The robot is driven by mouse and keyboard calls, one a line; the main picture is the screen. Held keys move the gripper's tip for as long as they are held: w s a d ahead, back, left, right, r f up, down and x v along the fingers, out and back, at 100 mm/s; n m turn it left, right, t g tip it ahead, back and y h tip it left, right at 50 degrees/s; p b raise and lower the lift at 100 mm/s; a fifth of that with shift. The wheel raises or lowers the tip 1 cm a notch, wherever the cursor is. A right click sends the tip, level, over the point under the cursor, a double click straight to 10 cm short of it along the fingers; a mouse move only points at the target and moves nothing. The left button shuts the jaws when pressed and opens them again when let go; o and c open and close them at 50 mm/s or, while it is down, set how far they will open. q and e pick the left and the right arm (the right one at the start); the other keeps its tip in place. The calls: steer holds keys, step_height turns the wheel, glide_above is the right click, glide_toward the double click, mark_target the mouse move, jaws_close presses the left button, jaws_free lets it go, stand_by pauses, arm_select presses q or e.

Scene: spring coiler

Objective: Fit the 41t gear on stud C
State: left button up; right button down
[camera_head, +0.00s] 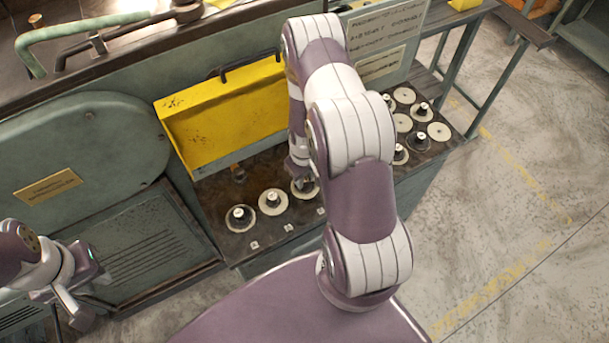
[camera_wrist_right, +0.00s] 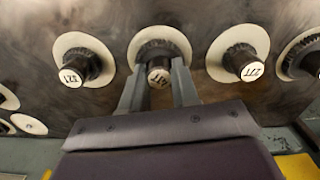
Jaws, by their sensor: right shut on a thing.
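My right gripper (camera_wrist_right: 158,88) is shut on the dark knob of a gear (camera_wrist_right: 159,74) in the right wrist view. The gear sits over a pale round disc. Its label is upside down and too small to read surely, so I cannot confirm it is the 41t gear. In the head view my right arm hides most of this gear, and the gripper (camera_head: 302,180) is partly hidden. Two similar gears, a near one (camera_head: 240,217) and a middle one (camera_head: 272,200), stand to its left. My left gripper (camera_head: 80,312) hangs at lower left, away from the bench. Which stud is C cannot be told.
Several pale discs and gears (camera_head: 418,140) stand on the right of the bench. An open yellow cover (camera_head: 225,112) rises behind the left gears. Small tags (camera_head: 254,245) lie along the front edge. Clear floor (camera_head: 510,250) lies at right.

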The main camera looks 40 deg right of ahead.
steer(key=shift+f, duration=0.3)
steer(key=c, duration=0.8)
jaws_free()
steer(key=shift+r, duration=0.1)
steer(key=shift+r, duration=0.25)
step_height(320, 180, up, 25)
steer(key=p, duration=0.9)
